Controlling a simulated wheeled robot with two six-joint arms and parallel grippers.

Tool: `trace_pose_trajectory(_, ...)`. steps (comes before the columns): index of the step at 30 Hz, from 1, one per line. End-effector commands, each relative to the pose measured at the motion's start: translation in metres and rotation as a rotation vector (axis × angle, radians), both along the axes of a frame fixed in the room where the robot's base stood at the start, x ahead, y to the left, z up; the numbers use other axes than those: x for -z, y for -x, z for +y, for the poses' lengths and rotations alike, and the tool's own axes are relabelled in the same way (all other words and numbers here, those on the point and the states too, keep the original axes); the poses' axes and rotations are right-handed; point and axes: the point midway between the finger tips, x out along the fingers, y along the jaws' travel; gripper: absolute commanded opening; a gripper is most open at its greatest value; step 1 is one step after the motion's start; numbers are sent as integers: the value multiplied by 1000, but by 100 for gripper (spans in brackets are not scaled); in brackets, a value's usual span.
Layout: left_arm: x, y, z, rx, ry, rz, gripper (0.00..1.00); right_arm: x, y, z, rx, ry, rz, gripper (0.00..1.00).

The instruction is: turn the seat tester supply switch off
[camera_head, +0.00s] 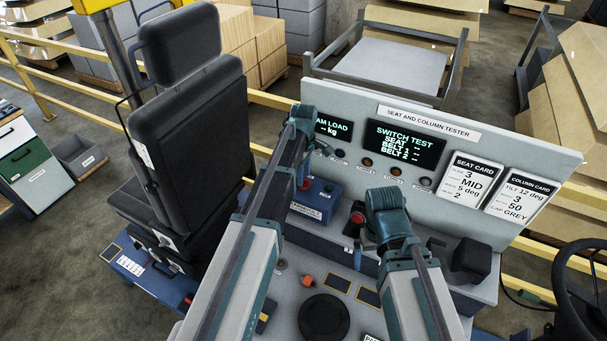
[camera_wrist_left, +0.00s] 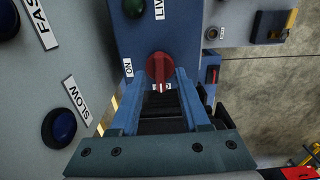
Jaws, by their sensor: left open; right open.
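The seat tester supply switch is a red rotary knob (camera_wrist_left: 158,66) on a blue box (camera_wrist_left: 188,35). In the left wrist view an ON label (camera_wrist_left: 128,67) is left of it, and another label below is mostly hidden. The knob's grip bar runs roughly up and down in that view. My left gripper (camera_wrist_left: 163,78) is open, its fingers on either side of the knob; I cannot tell whether they touch it. In the head view my left arm partly covers the blue box (camera_head: 325,190). My right gripper (camera_head: 385,225) is over the console, its fingers mostly hidden by its wrist.
A green lamp (camera_wrist_left: 139,8) sits above the knob. Blue FAST and SLOW buttons (camera_wrist_left: 59,126) are on the panel at left. The tester board (camera_head: 490,140) stands behind, with a SWITCH TEST display (camera_head: 404,145). A black seat (camera_head: 185,130) is at left; a red button (camera_head: 357,217) is near my right wrist.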

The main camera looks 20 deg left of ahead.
Motion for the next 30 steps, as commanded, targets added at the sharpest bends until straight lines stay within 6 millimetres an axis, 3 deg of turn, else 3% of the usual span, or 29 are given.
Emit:
trace_pose_trajectory(21,-109,0,0,0,0,0,46,-109,1,0,18,-1,3,100)
trace_pose_trajectory(30,-127,0,0,-1,0,0,46,-127,1,1,34,-1,2,100)
